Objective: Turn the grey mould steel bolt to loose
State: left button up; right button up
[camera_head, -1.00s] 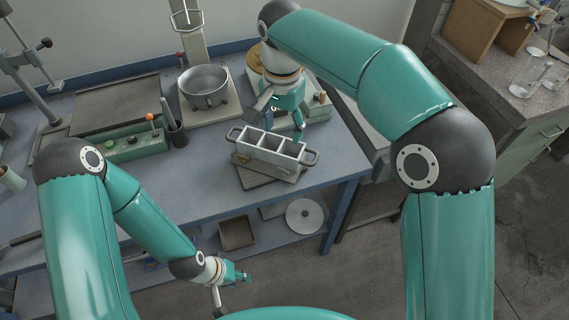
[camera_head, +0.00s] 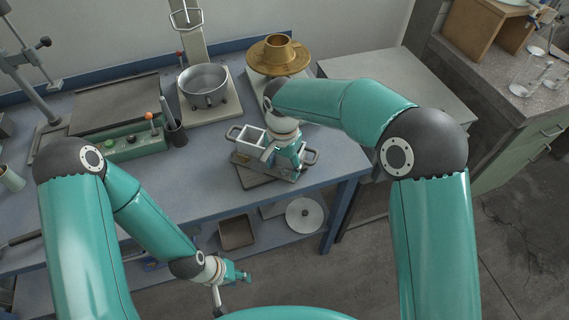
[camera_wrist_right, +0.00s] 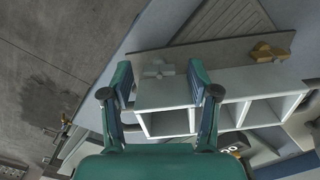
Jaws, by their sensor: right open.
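The grey mould (camera_head: 250,134) is a long box with open compartments and end handles, on a flat base plate (camera_head: 262,181) on the blue bench. In the right wrist view the mould (camera_wrist_right: 238,83) lies just beyond my fingers. A pale grey steel bolt with a cross-shaped head (camera_wrist_right: 157,69) shows between the fingertips, at the mould's side. My right gripper (camera_wrist_right: 160,78) is open, one finger on each side of the bolt; contact cannot be told. In the head view my right gripper (camera_head: 285,160) covers part of the mould. My left gripper (camera_head: 232,286) hangs low in front of the bench, away from the mould.
Behind the mould stand a metal pot (camera_head: 203,84) and a brass ring-shaped part (camera_head: 278,54). A green control box (camera_head: 128,146) is at left. The bench front left of the mould is clear.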

jog(key=shift+c, duration=0.3)
grip_shut()
jog(key=shift+r+n, duration=0.1)
jog(key=shift+n, duration=0.7)
jog(key=shift+o, duration=0.3)
grip_release()
